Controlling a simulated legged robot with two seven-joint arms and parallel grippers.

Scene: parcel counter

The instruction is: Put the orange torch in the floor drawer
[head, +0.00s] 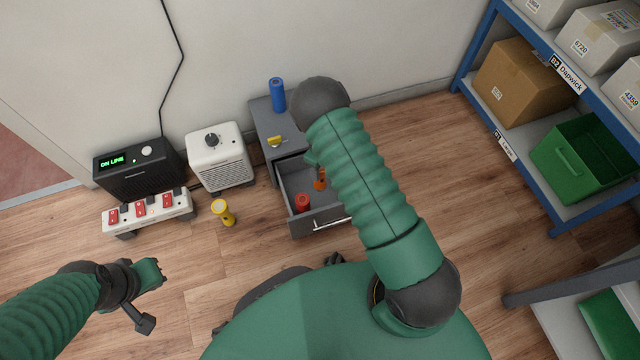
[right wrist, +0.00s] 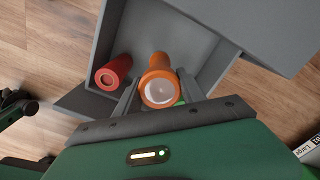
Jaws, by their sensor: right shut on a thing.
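The orange torch (right wrist: 160,75) is between the fingers of my right gripper (right wrist: 157,92), which is shut on it. In the right wrist view its pale round end faces the camera, and the drawer interior lies behind it. In the head view a bit of the orange torch (head: 320,181) shows over the open drawer; my arm hides most of that gripper. I cannot tell whether the torch touches the drawer floor. The grey floor drawer (head: 326,218) is pulled out from its cabinet. My left gripper (head: 150,296) is over the floor at left, its jaw state unclear.
A red torch (head: 303,202) stands in the drawer, left of the orange one. A blue cylinder (head: 277,95) and a yellow object (head: 275,141) are on the cabinet (head: 262,115). A yellow torch (head: 223,212), white heater (head: 217,160) and power strip (head: 148,210) stand left. Shelving (head: 545,205) is right.

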